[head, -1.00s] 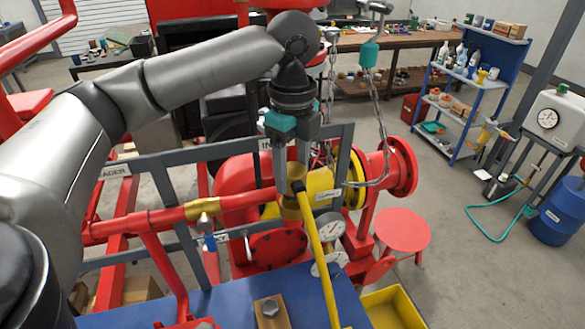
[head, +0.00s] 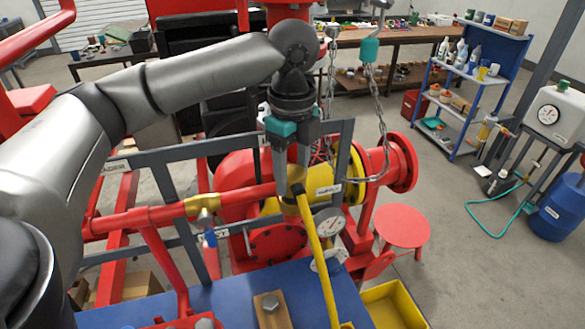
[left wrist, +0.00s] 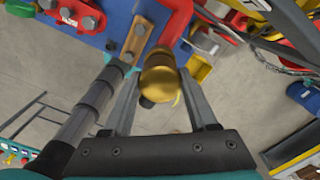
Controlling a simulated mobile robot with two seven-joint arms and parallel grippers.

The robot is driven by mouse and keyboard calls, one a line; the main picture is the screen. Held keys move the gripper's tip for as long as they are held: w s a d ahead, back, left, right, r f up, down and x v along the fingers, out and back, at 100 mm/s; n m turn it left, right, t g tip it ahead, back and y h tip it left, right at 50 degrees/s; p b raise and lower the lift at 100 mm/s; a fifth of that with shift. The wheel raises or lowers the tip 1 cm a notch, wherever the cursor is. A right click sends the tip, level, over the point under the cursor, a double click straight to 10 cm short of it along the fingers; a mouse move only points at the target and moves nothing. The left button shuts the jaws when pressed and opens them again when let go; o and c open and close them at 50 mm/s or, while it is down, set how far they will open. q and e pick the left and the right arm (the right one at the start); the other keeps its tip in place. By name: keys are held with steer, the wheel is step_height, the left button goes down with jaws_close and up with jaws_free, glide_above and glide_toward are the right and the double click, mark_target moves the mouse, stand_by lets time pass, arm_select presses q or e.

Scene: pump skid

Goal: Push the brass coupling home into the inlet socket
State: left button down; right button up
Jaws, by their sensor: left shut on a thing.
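The brass coupling (head: 291,208) sits between the fingertips of my left gripper (head: 291,188), at the middle of the head view. My left gripper is shut on it from above. The coupling also shows in the left wrist view (left wrist: 160,79), between the two fingers. A yellow hose (head: 318,258) runs down toward the front from beside the coupling. A red pipe (head: 246,195) with a brass fitting (head: 202,206) runs from the left to behind the left finger. The inlet socket is not clearly visible; I cannot tell how far the coupling is in. My right gripper is out of view.
A grey frame (head: 172,190) stands close around the pipe. A pressure gauge (head: 329,222) and the yellow pump section (head: 323,181) are close to the right. A chain (head: 385,140) hangs behind. A blue bench top (head: 225,293) is in front, with a yellow bin (head: 392,302) beside it.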

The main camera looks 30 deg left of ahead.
arm_select(q)
steer(key=shift+f, duration=0.9)
steer(key=shift+c, duration=0.5)
jaws_free()
step_height(320, 180, up, 15)
steer(key=shift+r, duration=0.15)
stand_by(0.4)
steer(key=shift+d, duration=0.1)
stand_by(0.4)
